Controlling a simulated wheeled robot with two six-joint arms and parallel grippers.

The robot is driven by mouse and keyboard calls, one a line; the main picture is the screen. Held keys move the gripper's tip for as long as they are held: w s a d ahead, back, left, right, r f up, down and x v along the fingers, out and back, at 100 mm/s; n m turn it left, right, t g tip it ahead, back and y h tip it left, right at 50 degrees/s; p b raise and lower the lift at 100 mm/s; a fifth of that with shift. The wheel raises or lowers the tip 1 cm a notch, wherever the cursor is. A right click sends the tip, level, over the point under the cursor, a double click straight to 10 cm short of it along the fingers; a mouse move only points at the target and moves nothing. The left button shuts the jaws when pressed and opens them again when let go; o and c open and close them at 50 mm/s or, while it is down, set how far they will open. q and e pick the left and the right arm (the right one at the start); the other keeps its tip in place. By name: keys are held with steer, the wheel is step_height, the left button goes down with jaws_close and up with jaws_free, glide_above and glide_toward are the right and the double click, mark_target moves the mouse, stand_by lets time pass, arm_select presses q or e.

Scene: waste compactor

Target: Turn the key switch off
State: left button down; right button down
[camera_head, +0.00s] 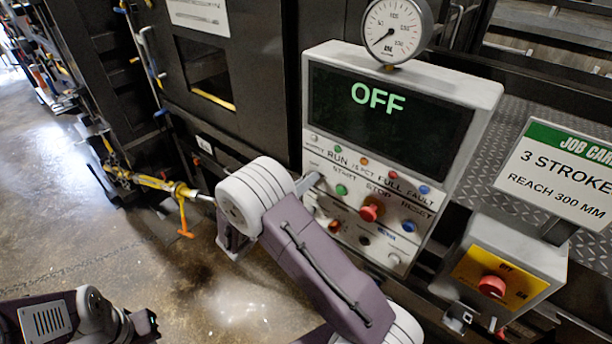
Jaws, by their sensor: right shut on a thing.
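The grey control panel (485,92) stands upright, and its dark display (390,115) reads OFF in green letters. My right gripper (309,182) is at the left edge of the panel face, below the display, shut on what seems to be the key of the key switch. The key and its switch are hidden by the gripper, so its angle cannot be told. My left gripper (150,325) is low at the bottom left, away from the panel; whether it is open cannot be told.
A red stop button (371,211), a green button (341,190) and a blue button (409,227) are near my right arm. A pressure gauge (396,28) tops the panel.

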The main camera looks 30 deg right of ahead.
steer(key=shift+n, duration=0.3)
steer(key=c, duration=1.1)
jaws_free()
steer(key=shift+o, duration=0.2)
steer(key=b+v, duration=0.4)
steer(key=v, duration=0.5)
